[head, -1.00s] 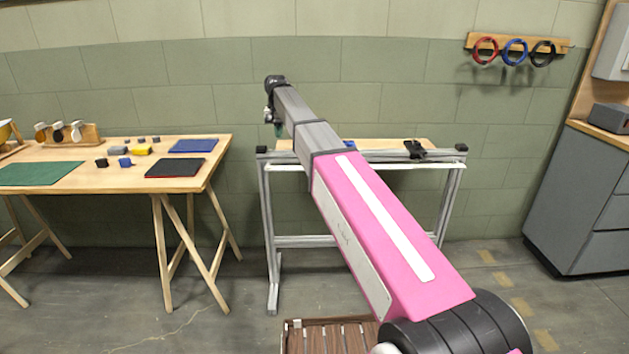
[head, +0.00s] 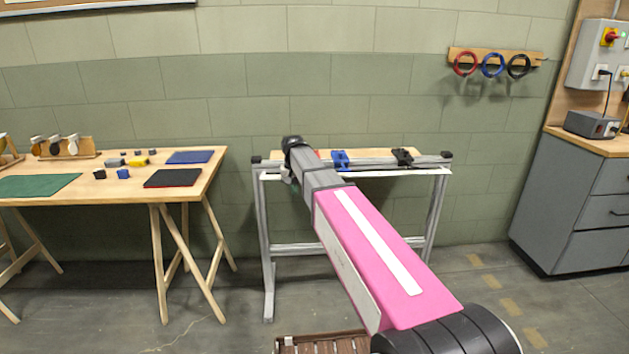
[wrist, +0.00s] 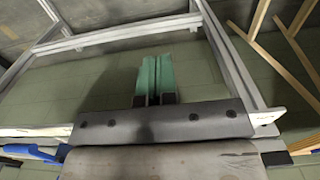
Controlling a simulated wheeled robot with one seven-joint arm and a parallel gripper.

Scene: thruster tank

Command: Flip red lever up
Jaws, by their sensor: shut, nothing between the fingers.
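A small red part (head: 318,153), which may be the red lever, peeks out behind my arm on the metal frame's top rail. Most of it is hidden, so I cannot tell its position. My gripper shows in the wrist view (wrist: 155,82), with its two green fingers together and nothing between them. The fingers are in front of the wall and the frame's legs and touch nothing that I can see. In the head view my arm's end is at the rail's left part, and the fingers are mostly hidden.
A blue lever-like part (head: 340,160) and a black one (head: 402,157) sit on the rail to the right. The blue one also shows at the wrist view's left edge (wrist: 35,153). A wooden table (head: 120,180) stands left; a grey cabinet (head: 570,200) stands right.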

